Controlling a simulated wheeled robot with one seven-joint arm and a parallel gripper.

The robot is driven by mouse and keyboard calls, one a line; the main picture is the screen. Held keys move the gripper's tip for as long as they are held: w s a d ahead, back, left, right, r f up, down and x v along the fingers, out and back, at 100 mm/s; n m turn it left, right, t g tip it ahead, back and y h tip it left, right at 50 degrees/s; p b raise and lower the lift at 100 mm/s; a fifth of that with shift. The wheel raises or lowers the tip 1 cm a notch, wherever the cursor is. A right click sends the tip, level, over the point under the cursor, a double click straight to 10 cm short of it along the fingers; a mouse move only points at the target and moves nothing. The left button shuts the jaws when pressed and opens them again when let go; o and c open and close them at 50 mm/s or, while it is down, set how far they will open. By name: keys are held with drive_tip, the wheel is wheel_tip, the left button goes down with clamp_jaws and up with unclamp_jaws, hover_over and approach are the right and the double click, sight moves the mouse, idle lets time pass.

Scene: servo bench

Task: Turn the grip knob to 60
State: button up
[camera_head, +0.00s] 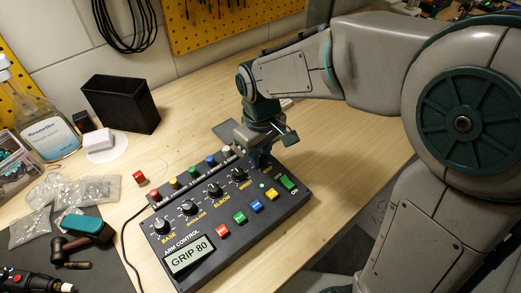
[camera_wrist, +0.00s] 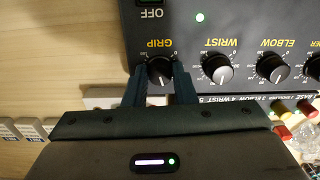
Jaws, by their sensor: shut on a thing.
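The dark control box (camera_head: 205,240) lies on the wooden bench. Its display (camera_head: 189,255) reads "GRIP 80". The black grip knob (camera_wrist: 159,71) sits under the upside-down "GRIP" label in the wrist view. My gripper (camera_wrist: 158,68) is shut on the knob, one finger on each side. In the head view my gripper (camera_head: 259,158) reaches down at the box's far right end and hides the grip knob. The wrist knob (camera_wrist: 217,68) and elbow knob (camera_wrist: 271,68) stand beside it in a row.
Coloured buttons line the box's back edge, including a blue one (camera_head: 210,160). More buttons, one red (camera_head: 222,231), and a green switch (camera_head: 288,182) are on its front side. A black open box (camera_head: 121,103), a bottle (camera_head: 46,127) and plastic bags (camera_head: 84,186) stand left.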

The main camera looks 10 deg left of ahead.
sight(261, 157)
drive_tip(key=n+p, duration=0.1)
drive_tip(key=n, duration=0.4)
drive_tip(key=shift+r+n, duration=0.1)
drive_tip(key=shift+n, duration=0.3)
idle(0.4)
drive_tip(key=o, duration=1)
wheel_tip(261, 157, up, 14)
drive_tip(key=shift+p, duration=0.35)
drive_tip(key=s+d+f+m+t, duration=0.1)
drive_tip(key=s+d+f+m, duration=0.1)
drive_tip(key=d+m, duration=0.3)
drive_tip(key=s+d+f+m+t, duration=0.1)
drive_tip(key=s+d+f+m, duration=0.1)
drive_tip(key=d+m, duration=0.4)
drive_tip(key=s+d+f+m+t, duration=0.1)
drive_tip(key=s+d+f+m, duration=0.2)
drive_tip(key=d, duration=0.8)
drive_tip(key=m, duration=0.2)
drive_tip(key=shift+s+d+m, duration=0.3)
drive_tip(key=shift+s, duration=0.1)
